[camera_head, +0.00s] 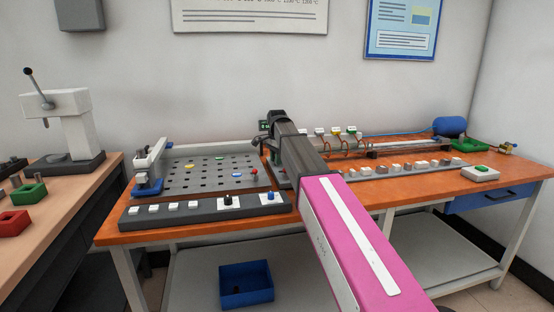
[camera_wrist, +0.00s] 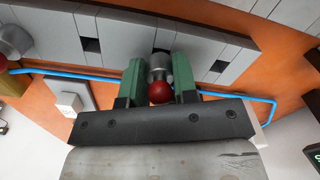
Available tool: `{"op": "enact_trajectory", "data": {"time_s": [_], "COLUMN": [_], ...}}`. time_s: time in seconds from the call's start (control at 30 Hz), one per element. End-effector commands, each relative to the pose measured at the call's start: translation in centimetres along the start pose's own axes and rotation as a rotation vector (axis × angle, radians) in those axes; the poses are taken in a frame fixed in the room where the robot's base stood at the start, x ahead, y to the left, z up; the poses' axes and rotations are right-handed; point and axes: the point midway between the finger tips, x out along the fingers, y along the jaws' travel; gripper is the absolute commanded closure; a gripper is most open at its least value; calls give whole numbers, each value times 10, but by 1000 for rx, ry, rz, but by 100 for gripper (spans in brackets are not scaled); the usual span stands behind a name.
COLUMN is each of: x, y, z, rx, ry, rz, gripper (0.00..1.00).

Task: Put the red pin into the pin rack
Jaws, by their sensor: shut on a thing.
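In the wrist view my gripper (camera_wrist: 159,76) has its two green fingers closed on the red pin (camera_wrist: 160,92), a metal shaft with a red ball end. The shaft lies between the fingers, and its far tip reaches over a grey slotted bar (camera_wrist: 195,45). I cannot tell whether the tip touches the bar. In the head view my arm hides the fingers and the held pin. A grey board with rows of holes (camera_head: 190,178) lies left of my arm, with a few coloured discs on it. I cannot tell for sure which part is the pin rack.
A control panel with knobs (camera_head: 170,215) is at the table's front left. A row of small blocks (camera_head: 410,167) runs along the right, before a blue motor-like cylinder (camera_head: 450,126). A blue tube (camera_wrist: 60,73) and a white box (camera_wrist: 72,103) lie close to my fingers.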

Motion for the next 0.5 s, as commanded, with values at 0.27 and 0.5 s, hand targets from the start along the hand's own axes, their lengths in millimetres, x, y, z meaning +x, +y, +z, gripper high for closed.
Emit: {"op": "enact_trajectory", "data": {"time_s": [0.27,0.5], "x": [3,7], "y": [0,0], "z": [0,0], "rx": [0,0], "ry": [0,0], "rz": [0,0], "gripper": [99,99]}}
